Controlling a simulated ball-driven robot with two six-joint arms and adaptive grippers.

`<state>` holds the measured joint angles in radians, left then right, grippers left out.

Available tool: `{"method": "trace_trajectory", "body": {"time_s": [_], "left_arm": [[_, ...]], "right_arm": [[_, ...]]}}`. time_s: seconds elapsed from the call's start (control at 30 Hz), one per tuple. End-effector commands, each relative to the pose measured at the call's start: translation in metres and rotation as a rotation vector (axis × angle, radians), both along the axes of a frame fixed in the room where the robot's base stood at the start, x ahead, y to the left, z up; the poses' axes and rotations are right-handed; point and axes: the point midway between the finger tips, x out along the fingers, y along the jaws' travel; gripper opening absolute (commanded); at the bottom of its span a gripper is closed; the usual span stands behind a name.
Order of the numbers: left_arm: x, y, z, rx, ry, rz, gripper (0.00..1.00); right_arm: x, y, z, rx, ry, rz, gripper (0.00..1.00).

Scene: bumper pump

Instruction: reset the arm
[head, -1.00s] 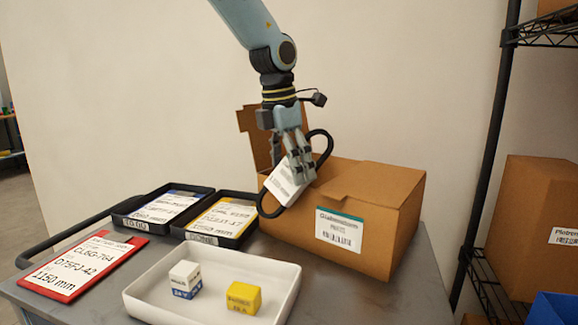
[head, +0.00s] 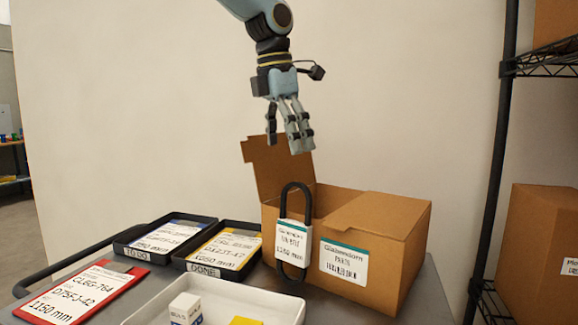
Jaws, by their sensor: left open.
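My left gripper (head: 299,147) hangs from the top, fingers pointing down, above the open cardboard box (head: 375,215). Its fingers are open and empty. Below it a black loop (head: 308,192) with a white and green label tag (head: 288,240) stands upright at the box's front left part, apart from the fingers. Its upper part rises above the box rim and its lower end shows in front of the box wall. I cannot tell whether it hangs on the rim or leans on the wall. My right gripper is not in view.
A "TO DO" tray (head: 127,251) and a "DONE" tray (head: 205,270) hold cards. A red-framed card (head: 112,279) lies at left. A white tray (head: 262,298) holds a white-blue block (head: 185,308) and a yellow block (head: 246,321). A shelf post (head: 497,150) stands at right.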

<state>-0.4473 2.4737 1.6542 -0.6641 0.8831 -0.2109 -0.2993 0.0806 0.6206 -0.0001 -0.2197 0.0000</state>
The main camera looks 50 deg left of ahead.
Motion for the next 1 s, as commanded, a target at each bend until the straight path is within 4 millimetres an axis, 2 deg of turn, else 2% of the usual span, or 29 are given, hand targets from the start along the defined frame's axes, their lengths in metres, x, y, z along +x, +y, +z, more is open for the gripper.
{"method": "trace_trajectory", "body": {"time_s": [0.13, 0.7, 0.77, 1.0], "left_arm": [[-0.001, 0.000, 0.007, 0.000, 0.000, 0.000, 0.94], [-0.001, 0.000, 0.009, 0.000, 0.000, 0.000, 0.94], [-0.001, 0.000, 0.016, 0.000, -0.001, 0.000, 0.94], [-0.003, 0.000, 0.065, 0.001, -0.009, -0.001, 0.94]], "right_arm": [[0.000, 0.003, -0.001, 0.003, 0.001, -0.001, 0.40], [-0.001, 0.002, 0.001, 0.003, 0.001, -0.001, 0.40], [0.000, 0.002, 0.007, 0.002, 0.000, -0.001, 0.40], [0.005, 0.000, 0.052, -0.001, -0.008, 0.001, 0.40]]}}
